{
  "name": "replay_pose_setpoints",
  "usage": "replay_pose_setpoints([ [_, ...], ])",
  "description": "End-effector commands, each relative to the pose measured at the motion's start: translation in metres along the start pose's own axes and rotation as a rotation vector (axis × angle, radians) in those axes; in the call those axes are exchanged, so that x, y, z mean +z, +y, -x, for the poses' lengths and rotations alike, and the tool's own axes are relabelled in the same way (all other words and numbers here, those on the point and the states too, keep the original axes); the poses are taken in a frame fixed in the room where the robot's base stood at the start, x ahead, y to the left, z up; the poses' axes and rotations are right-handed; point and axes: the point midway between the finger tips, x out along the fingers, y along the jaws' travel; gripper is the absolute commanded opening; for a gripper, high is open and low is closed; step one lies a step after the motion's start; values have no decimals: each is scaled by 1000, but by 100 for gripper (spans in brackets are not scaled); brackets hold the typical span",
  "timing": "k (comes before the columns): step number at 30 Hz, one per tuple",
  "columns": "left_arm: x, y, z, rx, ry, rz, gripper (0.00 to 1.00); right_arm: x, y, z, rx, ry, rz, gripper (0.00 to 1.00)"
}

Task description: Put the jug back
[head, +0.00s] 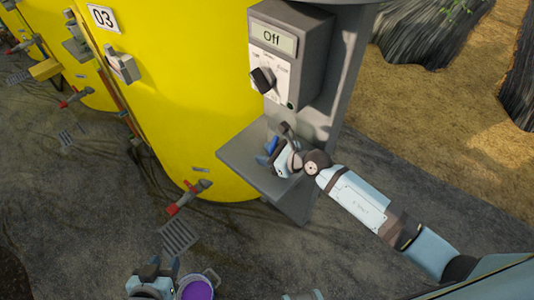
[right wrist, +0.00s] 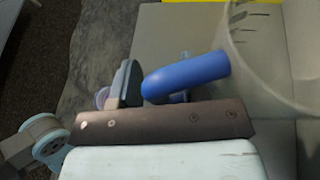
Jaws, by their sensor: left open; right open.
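The jug is clear with a blue handle (head: 272,145) and stands on the grey shelf (head: 240,160) below the control box. In the right wrist view the handle (right wrist: 188,75) is just ahead of my palm, and the clear jug wall (right wrist: 285,50) fills the right side. My right gripper (head: 272,157) is open at the handle. One dark finger shows left of the handle; the other is mostly hidden, so I cannot tell whether the handle lies between them. My left gripper (head: 160,268) is open and low, beside a bucket of purple liquid (head: 198,290).
The grey control box (head: 290,50) reads "Off" and has a black knob above the shelf. A large yellow tank (head: 190,90) stands left of the shelf. A red-handled valve (head: 187,197) sticks out at the tank's foot above a floor grate (head: 178,236).

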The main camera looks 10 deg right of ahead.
Motion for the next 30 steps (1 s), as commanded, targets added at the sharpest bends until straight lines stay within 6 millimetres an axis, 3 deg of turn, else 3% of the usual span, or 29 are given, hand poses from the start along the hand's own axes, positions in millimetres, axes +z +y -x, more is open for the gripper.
replay_pose_setpoints([
  [5,-5,1,2,0,3,3,43,2,-1,20,-1,2,1,41],
  [15,-6,2,3,0,-6,18,43,2,0,92,0,2,0,41],
  [23,-7,3,3,-1,-4,23,43,2,1,119,1,-4,-11,41],
  [26,-7,2,3,-1,-4,23,43,6,9,121,12,-44,-95,41],
  [30,-7,2,3,-2,-5,19,43,18,29,124,40,-183,-417,41],
])
